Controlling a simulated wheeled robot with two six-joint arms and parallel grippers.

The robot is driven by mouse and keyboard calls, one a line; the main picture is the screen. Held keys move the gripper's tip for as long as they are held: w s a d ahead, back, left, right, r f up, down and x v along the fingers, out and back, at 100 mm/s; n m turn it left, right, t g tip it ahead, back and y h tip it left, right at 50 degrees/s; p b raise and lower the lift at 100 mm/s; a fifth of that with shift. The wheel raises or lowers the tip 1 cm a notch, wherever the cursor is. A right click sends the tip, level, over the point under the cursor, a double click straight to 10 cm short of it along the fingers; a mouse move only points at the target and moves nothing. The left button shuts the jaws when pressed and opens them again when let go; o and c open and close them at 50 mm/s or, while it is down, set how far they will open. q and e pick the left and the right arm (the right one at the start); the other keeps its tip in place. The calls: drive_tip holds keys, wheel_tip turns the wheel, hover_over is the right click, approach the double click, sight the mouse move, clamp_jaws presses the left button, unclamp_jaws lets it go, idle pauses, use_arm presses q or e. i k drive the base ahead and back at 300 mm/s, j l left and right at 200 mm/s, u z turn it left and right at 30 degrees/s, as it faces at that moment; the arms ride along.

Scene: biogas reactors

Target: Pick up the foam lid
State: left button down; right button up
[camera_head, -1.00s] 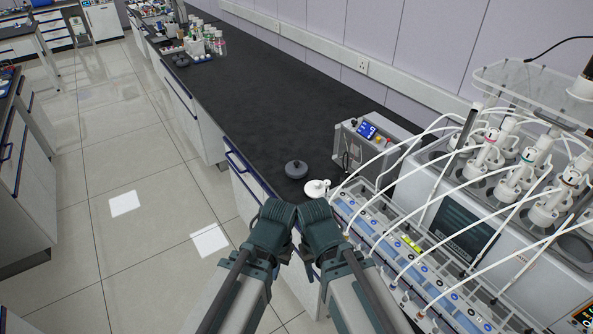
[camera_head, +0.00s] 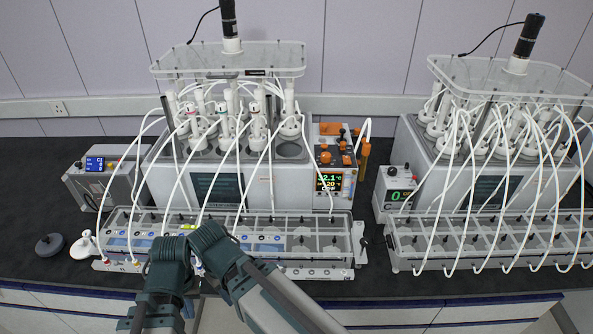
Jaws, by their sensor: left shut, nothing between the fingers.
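A dark grey round lid-like piece with a raised knob (camera_head: 49,245) lies on the black bench at the far left; I cannot tell for sure that it is the foam lid. A white round piece with a small neck (camera_head: 83,246) lies just right of it. My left gripper (camera_head: 169,249) is shut and empty, in front of the tube rack and well to the right of both pieces. My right gripper (camera_head: 206,240) is close beside it; its fingers cannot be made out.
Two biogas reactors (camera_head: 285,189) (camera_head: 449,193) with white tubes stand along the bench. Clear racks (camera_head: 340,240) (camera_head: 480,258) line their fronts. A grey box with a blue display (camera_head: 88,189) stands at the left. Bare bench shows at the far left.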

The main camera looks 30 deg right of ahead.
sight(49, 245)
drive_tip(key=k+l+z, duration=0.1)
drive_tip(key=z, duration=0.3)
drive_tip(key=u, duration=1.35)
drive_tip(key=i+j+z, duration=0.1)
drive_tip(key=z, duration=1)
drive_tip(key=i+j+z, duration=0.1)
drive_tip(key=j+z, duration=0.25)
drive_tip(key=j, duration=0.3)
drive_tip(key=j+z, duration=0.4)
drive_tip(key=j, duration=0.25)
drive_tip(key=j+z, duration=0.35)
drive_tip(key=j, duration=0.75)
drive_tip(key=k+j, duration=0.15)
drive_tip(key=j, duration=0.25)
drive_tip(key=j+z, duration=0.1)
drive_tip(key=j, duration=0.35)
drive_tip(key=k+j, duration=0.15)
drive_tip(key=j, duration=0.25)
drive_tip(key=k+j, duration=0.1)
drive_tip(key=j, duration=0.35)
drive_tip(key=k+j+z, duration=0.1)
drive_tip(key=j, duration=0.3)
drive_tip(key=k+j, duration=0.1)
drive_tip(key=j, duration=0.3)
drive_tip(key=k+j, duration=0.1)
drive_tip(key=j, duration=0.35)
drive_tip(key=z, duration=0.05)
